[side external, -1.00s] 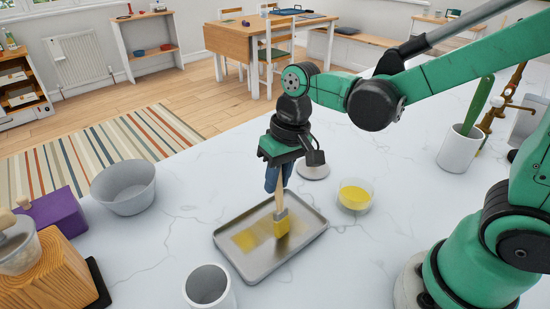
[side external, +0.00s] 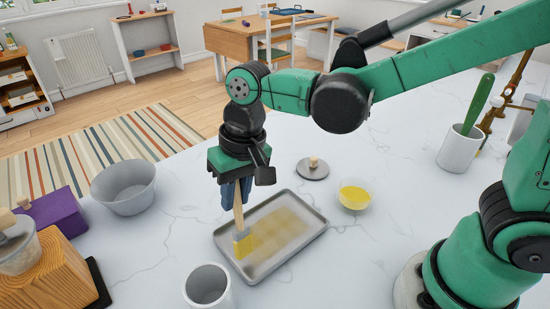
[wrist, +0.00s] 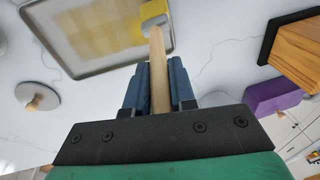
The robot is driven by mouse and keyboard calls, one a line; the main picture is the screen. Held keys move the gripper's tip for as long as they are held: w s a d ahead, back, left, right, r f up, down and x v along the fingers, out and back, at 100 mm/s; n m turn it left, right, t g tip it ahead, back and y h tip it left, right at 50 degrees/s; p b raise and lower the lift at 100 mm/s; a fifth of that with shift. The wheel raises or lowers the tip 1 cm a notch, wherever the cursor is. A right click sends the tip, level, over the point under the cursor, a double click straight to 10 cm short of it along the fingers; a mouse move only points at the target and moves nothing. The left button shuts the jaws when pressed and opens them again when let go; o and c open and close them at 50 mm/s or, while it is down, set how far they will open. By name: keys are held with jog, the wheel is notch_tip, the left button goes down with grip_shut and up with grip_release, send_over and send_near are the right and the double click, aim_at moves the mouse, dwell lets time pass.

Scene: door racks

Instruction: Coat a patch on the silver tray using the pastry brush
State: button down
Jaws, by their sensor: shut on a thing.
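The silver tray (side external: 308,246) lies flat on the white counter, with a yellow coated patch (side external: 280,228) across much of its floor. My gripper (side external: 236,195) is shut on the wooden handle of the pastry brush (side external: 241,232). The brush points down, slightly tilted, with its yellow bristles at the tray's left end. Whether the bristles touch the tray is hard to tell. In the wrist view the blue fingers (wrist: 158,88) clasp the handle, and the brush head (wrist: 154,14) is over the yellow area of the tray (wrist: 98,70). A glass bowl of yellow liquid (side external: 355,196) stands right of the tray.
A grey bowl (side external: 124,188) stands left of the tray, and a grey cup (side external: 207,287) is close to its front corner. A round lid with a knob (side external: 313,168) lies behind it. A wooden block (side external: 60,275) and purple box (side external: 55,212) are at far left.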

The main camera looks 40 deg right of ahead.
jog(key=shift+r, duration=3.25)
jog(key=w+d+r+n+h, duration=0.1)
jog(key=w+d+r+h, duration=0.15)
jog(key=d, duration=0.65)
jog(key=shift+s+d+f+h, duration=0.1)
jog(key=shift+d+f+h, duration=0.2)
jog(key=shift+f, duration=0.65)
jog(key=shift+s+d+f+h, duration=0.15)
jog(key=shift+d+f, duration=0.1)
jog(key=shift+f, duration=0.65)
jog(key=shift+w, duration=0.1)
